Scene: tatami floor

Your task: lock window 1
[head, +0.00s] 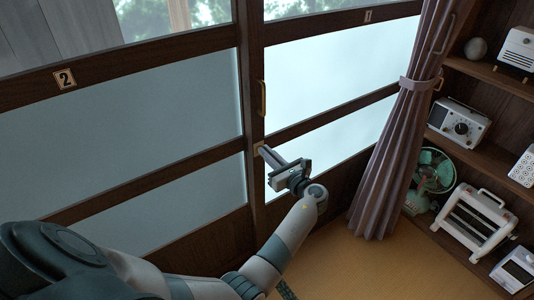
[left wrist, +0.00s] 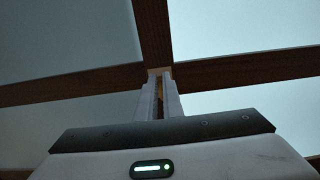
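Window 1 is the right sliding panel, with a small "1" plate (head: 367,16) on its dark wooden rail. A small pale plate with a brass lock (head: 259,146) sits on the upright where the panels meet, level with the middle rail. My left gripper (head: 264,151) points at this plate with its fingertips right against it. In the left wrist view, the fingers (left wrist: 159,92) are close together with a narrow strip of brass (left wrist: 160,87) between them. The fingers largely hide the lock, so its position cannot be read. My right gripper is out of view.
Window 2, with its "2" plate (head: 64,78), is at left. A brass pull (head: 262,97) is above the lock. A tied curtain (head: 395,150) hangs at right, beside shelves holding a radio (head: 458,124), a green fan (head: 432,171) and a heater (head: 474,219). Tatami floor (head: 350,270) is clear below.

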